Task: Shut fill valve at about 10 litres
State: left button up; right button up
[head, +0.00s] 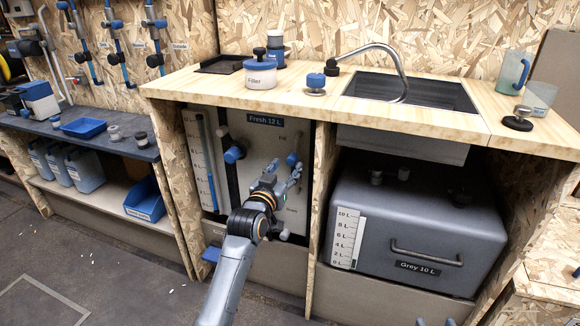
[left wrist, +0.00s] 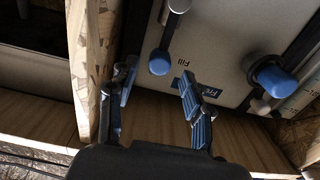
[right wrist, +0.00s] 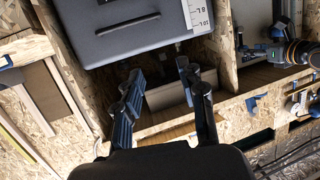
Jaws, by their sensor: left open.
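The fresh-water tank (head: 262,150), labelled Fresh 12 L, stands in the left bay under the counter, with a litre gauge (head: 202,160) whose level I cannot read. The fill valve lever, with its blue ball end (head: 292,158), is on the tank front by the Fill label. In the left wrist view the blue ball (left wrist: 159,62) appears between and beyond the fingertips, without visible contact. My left gripper (head: 284,178) is open and empty before the tank, and the left wrist view shows it too (left wrist: 157,78). My right gripper (right wrist: 158,74) is open and empty, low by the grey tank.
A blue-handled valve (head: 235,154) sits on a black pipe left of the fill lever. A wooden divider (head: 317,200) separates the bays. The grey tank (head: 430,225) fills the right bay. The sink (head: 420,92) and filler pot (head: 260,74) are above. Open floor lies front left.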

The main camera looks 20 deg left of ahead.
aim_at(290, 162)
pick_arm(q)
jog(key=shift+w+d+b, duration=0.1)
jog(key=shift+w+b, duration=0.3)
jog(key=shift+w, duration=1.45)
pick_arm(e)
jog(key=shift+w+a+r+t+y, duration=0.2)
jog(key=shift+r+t, duration=0.3)
jog(key=shift+r, duration=0.3)
jog(key=shift+w+a+r+t+y, duration=0.1)
jog(key=shift+w+a+r+t, duration=0.1)
jog(key=shift+r+t, duration=0.45)
jog(key=shift+w+a+r+t+y, duration=0.1)
jog(key=shift+w+r+t, duration=0.2)
jog(key=shift+r, duration=0.65)
jog(key=shift+s, duration=0.1)
pick_arm(q)
grip_shut()
